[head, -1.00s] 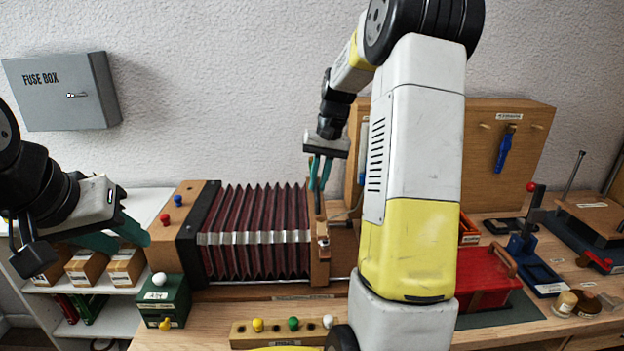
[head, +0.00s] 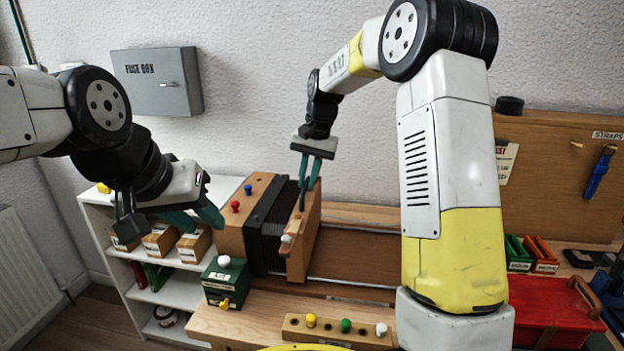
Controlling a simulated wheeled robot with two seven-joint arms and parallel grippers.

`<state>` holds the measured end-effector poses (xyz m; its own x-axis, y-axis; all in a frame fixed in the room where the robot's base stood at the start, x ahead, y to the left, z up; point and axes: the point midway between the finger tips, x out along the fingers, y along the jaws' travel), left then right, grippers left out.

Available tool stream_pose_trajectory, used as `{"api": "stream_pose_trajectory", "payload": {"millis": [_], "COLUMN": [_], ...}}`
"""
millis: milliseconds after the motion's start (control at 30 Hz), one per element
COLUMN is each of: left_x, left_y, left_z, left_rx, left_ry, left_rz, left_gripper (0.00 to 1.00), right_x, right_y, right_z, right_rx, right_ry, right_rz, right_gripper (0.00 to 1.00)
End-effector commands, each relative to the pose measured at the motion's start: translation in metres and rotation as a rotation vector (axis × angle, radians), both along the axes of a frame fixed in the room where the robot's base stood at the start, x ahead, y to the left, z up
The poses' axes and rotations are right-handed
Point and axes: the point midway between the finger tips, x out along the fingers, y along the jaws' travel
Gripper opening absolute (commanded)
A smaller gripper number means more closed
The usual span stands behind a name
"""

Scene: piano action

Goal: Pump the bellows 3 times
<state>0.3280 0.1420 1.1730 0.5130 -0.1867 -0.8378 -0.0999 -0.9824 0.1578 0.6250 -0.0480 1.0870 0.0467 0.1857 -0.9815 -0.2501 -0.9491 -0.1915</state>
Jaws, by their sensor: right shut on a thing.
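The bellows (head: 270,228) sits on the workbench left of centre, with its dark folds pressed together between a wooden end block (head: 241,203) and a wooden end board (head: 304,238). My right gripper (head: 306,186) reaches down from above and is shut on the top of the end board's upright part. The exact contact is partly hidden by the fingers. My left gripper (head: 204,222) hangs in front of the end block at the left, its fingers apart and nothing visible between them.
A green box (head: 222,281) with a white knob stands before the bellows. A wooden strip (head: 335,331) with coloured pegs lies at the front. A red box (head: 553,306) stands right, a shelf (head: 160,291) left. A fuse box (head: 158,82) hangs on the wall.

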Motion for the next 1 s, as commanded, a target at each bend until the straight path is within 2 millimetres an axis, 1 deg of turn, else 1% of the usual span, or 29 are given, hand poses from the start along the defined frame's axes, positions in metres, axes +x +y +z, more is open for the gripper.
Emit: {"api": "stream_pose_trajectory", "payload": {"millis": [33,300,333,400,433,633,733,867,1000], "left_x": [0.0,0.0,0.0,0.0,0.0,0.0,0.0,0.0,0.0], "left_y": [0.0,0.0,0.0,0.0,0.0,0.0,0.0,0.0,0.0], "left_z": [0.0,0.0,0.0,0.0,0.0,0.0,0.0,0.0,0.0], "left_rx": [0.0,0.0,0.0,0.0,0.0,0.0,0.0,0.0,0.0], "left_ry": [0.0,0.0,0.0,0.0,0.0,0.0,0.0,0.0,0.0], "left_rz": [0.0,0.0,0.0,0.0,0.0,0.0,0.0,0.0,0.0], "left_gripper": [0.36,0.36,0.36,0.36,0.36,0.36,0.36,0.36,0.36], "right_x": [0.001,0.002,0.002,0.002,0.001,0.001,0.001,0.001,0.0], "right_y": [0.006,0.008,0.008,0.008,0.007,0.005,0.003,0.0,-0.004], "right_z": [0.002,0.002,0.002,0.002,0.002,0.001,0.005,0.023,0.047], "right_rx": [0.009,0.011,0.012,0.011,0.01,0.007,0.006,0.007,0.008], "right_ry": [-0.006,-0.008,-0.009,-0.009,-0.008,-0.005,-0.006,-0.009,-0.009], "right_rz": [0.003,0.004,0.004,0.005,0.004,0.002,0.002,0.002,0.002], "right_gripper": [0.0,0.0,0.19,0.33,0.35,0.35,0.35,0.35,0.35]}}
